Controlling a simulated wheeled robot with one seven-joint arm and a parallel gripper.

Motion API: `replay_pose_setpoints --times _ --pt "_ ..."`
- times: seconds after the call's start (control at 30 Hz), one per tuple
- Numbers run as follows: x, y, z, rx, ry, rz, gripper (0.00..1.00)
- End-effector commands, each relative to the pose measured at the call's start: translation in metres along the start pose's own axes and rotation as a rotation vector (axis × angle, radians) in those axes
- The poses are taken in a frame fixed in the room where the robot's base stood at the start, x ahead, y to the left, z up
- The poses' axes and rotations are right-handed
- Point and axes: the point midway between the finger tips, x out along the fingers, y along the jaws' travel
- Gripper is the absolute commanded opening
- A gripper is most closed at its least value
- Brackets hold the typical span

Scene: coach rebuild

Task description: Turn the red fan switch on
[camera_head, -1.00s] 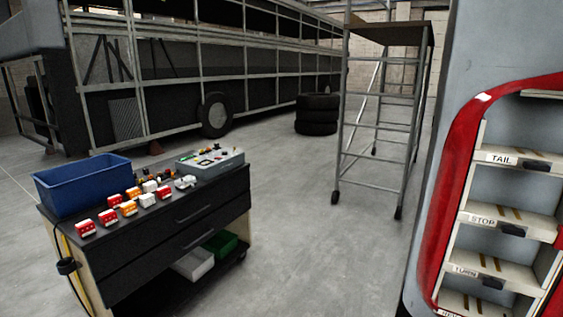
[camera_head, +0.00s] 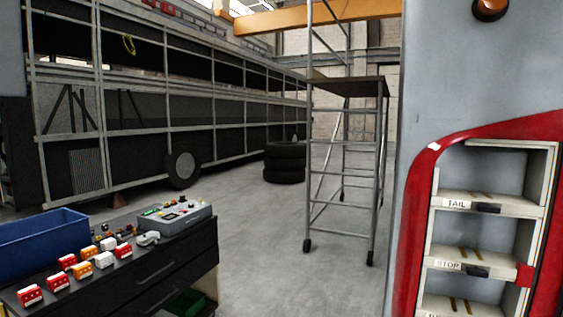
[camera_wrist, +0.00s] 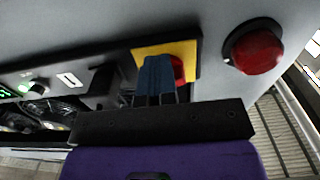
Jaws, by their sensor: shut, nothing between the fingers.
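In the wrist view, my gripper (camera_wrist: 157,98) is shut and empty, its blue fingers in front of a yellow plate (camera_wrist: 148,50) on a dark panel. A red part (camera_wrist: 178,68), perhaps the red fan switch, shows just right of the fingertips. The fingers hide much of it, so its position and any contact cannot be told. A large red dome (camera_wrist: 255,50) sits on the grey wall to the right. My gripper is not in the head view.
In the wrist view, the dark panel (camera_wrist: 100,50) has green lights at left. In the head view, a cart (camera_head: 150,285) holds a blue bin (camera_head: 45,235) and a grey control box (camera_head: 175,222). A rolling scaffold (camera_head: 345,165) stands near the labelled shelves (camera_head: 485,208). Floor between is clear.

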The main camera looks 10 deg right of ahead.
Motion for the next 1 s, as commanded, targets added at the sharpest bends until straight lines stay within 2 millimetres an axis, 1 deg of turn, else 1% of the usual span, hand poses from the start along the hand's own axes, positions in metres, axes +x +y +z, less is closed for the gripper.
replay_pose_setpoints --times 0.3,0.53,0.83,0.93,1.0 --pt "-0.0001 -0.0084 -0.0002 0.0 0.0 -0.002 0.0" --pt "-0.0001 -0.0101 -0.0005 0.0 0.0 -0.001 0.0" --pt "-0.0006 -0.0117 0.0064 0.0 0.0 0.0 0.0" --pt "-0.0034 -0.0118 0.0066 0.0 0.001 0.0 0.0" --pt "-0.0088 -0.0118 0.0064 0.001 0.002 0.0 0.0"
